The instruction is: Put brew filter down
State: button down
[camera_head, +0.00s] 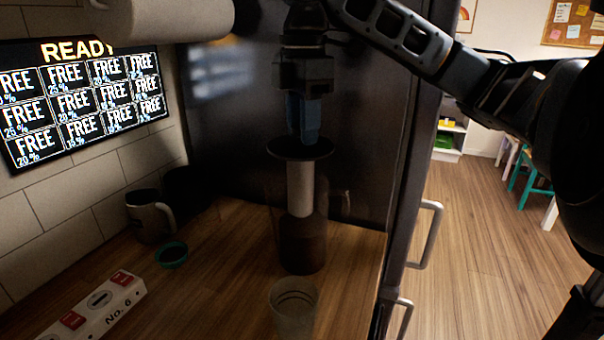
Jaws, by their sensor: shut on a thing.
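My gripper (303,133) points straight down in the middle of the camera view, its blue fingers together. It is shut on the top of what looks like the brew filter (300,188), a pale grey upright cylinder under a dark round disc. The fingers hide the part they grip. The cylinder's lower end reaches into a clear jar (301,245) with dark contents, standing on the wooden counter (222,290). The jar's faint walls make it hard to tell whether the disc touches its rim.
A frosted cup (293,308) stands just in front of the jar. A dark mug (150,217), a small teal-rimmed dish (172,254) and a white button box (95,310) are at left. A dark cabinet door with handles (426,235) stands close at right. A screen (80,100) hangs on the left wall.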

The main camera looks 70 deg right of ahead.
aim_at(303, 154)
jog(key=shift+f, duration=2.65)
jog(key=shift+f+b, duration=0.3)
jog(key=shift+f, duration=0.3)
jog(key=c, duration=0.8)
grip_release()
jog(key=shift+r, duration=0.15)
notch_tip(303, 154, up, 13)
jog(key=shift+p, duration=0.45)
